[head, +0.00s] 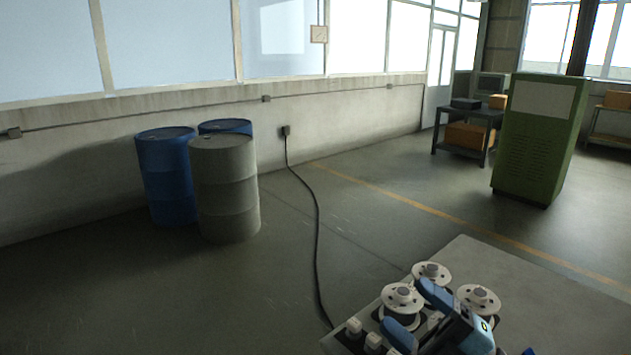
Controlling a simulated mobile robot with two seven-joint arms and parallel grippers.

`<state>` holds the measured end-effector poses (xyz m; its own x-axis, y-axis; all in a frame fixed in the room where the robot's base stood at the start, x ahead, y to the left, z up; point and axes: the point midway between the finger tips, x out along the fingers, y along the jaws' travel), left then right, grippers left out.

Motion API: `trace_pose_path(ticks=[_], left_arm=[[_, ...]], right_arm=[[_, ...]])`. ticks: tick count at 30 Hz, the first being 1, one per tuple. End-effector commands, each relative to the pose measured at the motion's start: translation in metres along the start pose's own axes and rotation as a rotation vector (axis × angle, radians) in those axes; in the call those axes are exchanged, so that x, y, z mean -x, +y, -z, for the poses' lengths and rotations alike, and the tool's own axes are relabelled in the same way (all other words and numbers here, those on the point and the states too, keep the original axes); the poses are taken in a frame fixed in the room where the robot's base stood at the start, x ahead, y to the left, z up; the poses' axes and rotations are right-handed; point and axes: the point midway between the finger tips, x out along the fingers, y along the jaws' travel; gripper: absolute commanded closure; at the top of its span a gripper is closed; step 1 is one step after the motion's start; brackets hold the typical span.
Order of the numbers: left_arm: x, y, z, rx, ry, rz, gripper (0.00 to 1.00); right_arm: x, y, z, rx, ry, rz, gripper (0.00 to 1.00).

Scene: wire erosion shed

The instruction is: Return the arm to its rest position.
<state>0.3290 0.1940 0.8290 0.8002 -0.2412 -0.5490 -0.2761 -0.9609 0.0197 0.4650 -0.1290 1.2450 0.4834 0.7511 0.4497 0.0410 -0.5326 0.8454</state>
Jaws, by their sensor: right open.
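My right gripper (408,306) is at the lower right of the head view, over the near part of a grey table (535,290). Its two blue fingers are spread apart, and I see nothing held between them. White spools stand around it: one at the left (402,294), one behind (431,270) and one at the right (479,296). The gripper hides parts of them. I cannot tell whether the fingers touch any spool. My left gripper is not in view.
A black cable (317,230) runs from the wall across the floor towards the table. Blue (166,175) and grey (226,190) drums stand at the left. A green cabinet (538,140) stands at the back right. Floor between is open.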

Motion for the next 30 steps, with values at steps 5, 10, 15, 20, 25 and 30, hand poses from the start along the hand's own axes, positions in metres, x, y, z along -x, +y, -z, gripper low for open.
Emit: trace_pose_path(ticks=[5,10,15,20,25,30], left_arm=[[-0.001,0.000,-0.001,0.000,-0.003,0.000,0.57],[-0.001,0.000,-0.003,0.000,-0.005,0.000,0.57],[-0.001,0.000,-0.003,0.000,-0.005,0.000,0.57],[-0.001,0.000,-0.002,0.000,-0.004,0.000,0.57],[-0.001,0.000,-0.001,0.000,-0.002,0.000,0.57],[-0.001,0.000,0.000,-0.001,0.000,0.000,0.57]], right_arm=[[0.051,0.007,-0.048,-0.250,-0.482,-0.256,0.29],[0.134,-0.031,-0.080,-0.505,-0.995,-0.318,0.29],[0.212,-0.088,-0.070,-0.735,-1.419,-0.223,0.29],[0.256,-0.124,-0.044,-0.882,-1.653,-0.099,0.29],[0.288,-0.150,-0.013,-1.002,-1.820,0.033,0.29],[0.310,-0.167,0.017,-1.097,-1.934,0.157,0.29]])
